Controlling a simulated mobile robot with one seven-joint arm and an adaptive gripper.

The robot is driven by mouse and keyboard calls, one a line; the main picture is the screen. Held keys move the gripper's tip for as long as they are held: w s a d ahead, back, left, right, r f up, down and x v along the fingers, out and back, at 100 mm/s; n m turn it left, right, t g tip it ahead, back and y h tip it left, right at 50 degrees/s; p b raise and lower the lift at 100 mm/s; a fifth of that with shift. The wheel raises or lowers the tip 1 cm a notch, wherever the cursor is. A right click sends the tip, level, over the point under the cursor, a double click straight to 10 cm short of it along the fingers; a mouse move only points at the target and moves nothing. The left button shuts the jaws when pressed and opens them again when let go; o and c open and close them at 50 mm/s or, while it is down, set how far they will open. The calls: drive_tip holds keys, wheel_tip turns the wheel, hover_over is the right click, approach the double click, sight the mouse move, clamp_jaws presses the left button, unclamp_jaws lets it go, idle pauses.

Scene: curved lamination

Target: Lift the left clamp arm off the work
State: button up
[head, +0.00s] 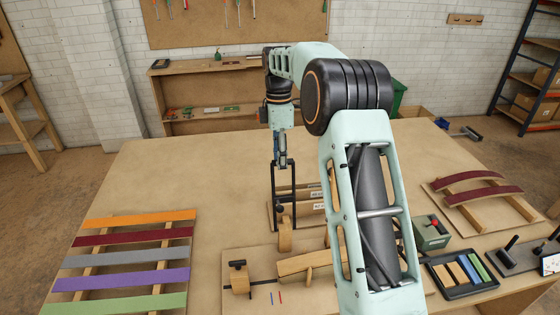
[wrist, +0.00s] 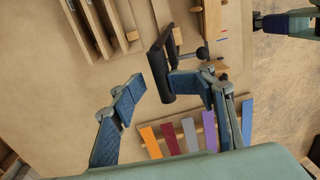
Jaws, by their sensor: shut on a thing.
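My gripper (head: 283,162) is shut on a dark clamp arm (head: 295,195), a black frame that hangs below it over the middle of the bench. In the wrist view my blue-padded fingers (wrist: 155,85) stand on either side of its black handle (wrist: 163,78). A rounded wooden piece (head: 286,236) shows at the frame's lower end; I cannot tell whether it is joined to it. The curved wooden work (head: 305,263) lies on a board at the front. A wooden block with a black knob (head: 238,278) stands at the work's left. My arm hides the work's right part.
A rack of coloured strips (head: 115,257) lies at the left. Labelled wooden blocks (head: 312,194) lie behind the work. At the right are a green box (head: 432,234), a tray (head: 444,283) of strips and dark red curved pieces (head: 470,179). The bench's back left is clear.

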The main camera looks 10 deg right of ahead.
drive_tip(key=shift+w+r, duration=0.1)
drive_tip(key=shift+w, duration=0.05)
wheel_tip(320, 180, up, 12)
drive_tip(key=shift+w, duration=0.4)
idle(0.3)
